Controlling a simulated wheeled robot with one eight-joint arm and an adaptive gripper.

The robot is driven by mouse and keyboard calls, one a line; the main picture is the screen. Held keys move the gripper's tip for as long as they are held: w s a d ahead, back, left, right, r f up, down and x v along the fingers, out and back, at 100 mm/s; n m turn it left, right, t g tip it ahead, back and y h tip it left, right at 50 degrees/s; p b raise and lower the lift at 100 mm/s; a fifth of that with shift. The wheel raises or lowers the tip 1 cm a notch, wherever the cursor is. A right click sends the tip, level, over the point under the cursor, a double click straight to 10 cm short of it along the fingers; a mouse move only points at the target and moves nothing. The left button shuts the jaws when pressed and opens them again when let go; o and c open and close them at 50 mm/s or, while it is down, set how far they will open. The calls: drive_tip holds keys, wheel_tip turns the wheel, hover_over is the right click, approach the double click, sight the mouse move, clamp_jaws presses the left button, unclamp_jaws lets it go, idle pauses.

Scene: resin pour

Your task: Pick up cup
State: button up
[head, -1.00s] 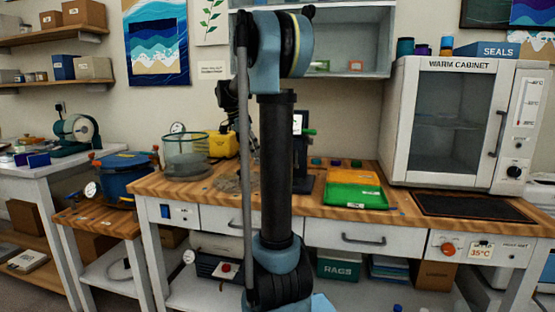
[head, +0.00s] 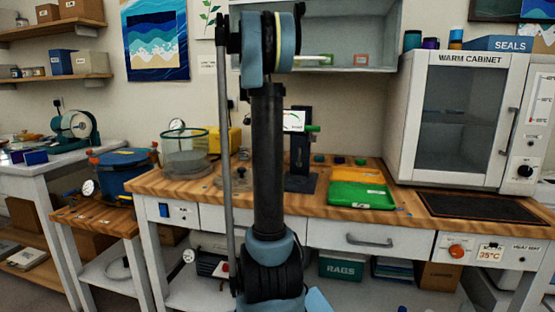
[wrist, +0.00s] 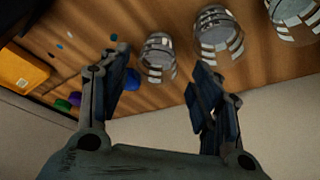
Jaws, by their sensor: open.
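Three clear cups with pale markings show in the wrist view, in a slanting row on the wooden bench: a near cup (wrist: 158,58), a middle cup (wrist: 217,34) and a cup (wrist: 292,14) cut off by the top right edge. My gripper (wrist: 156,72) is open and empty. The near cup appears between its two fingertips in the picture; I cannot tell how far off it is. In the head view my arm covers the middle of the bench, and neither cups nor gripper can be made out there.
On the bench (head: 225,192) stand a glass vessel (head: 187,150), a yellow box (head: 222,140), a dark upright stand (head: 301,150) and stacked orange, yellow and green trays (head: 360,187). The warm cabinet (head: 470,59) stands at right. Small coloured lids (wrist: 68,102) show in the wrist view.

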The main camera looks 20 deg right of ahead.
drive_tip(key=shift+d+r+x, duration=0.1)
drive_tip(key=shift+d+x, duration=0.1)
drive_tip(key=shift+x, duration=0.75)
drive_tip(key=shift+d+r+x, duration=0.1)
drive_tip(key=shift+d+x, duration=0.05)
drive_tip(key=shift+x, duration=0.75)
drive_tip(key=shift+d+r+x, duration=0.1)
drive_tip(key=shift+d+x, duration=0.1)
drive_tip(key=shift+x, duration=0.75)
drive_tip(key=c, duration=0.9)
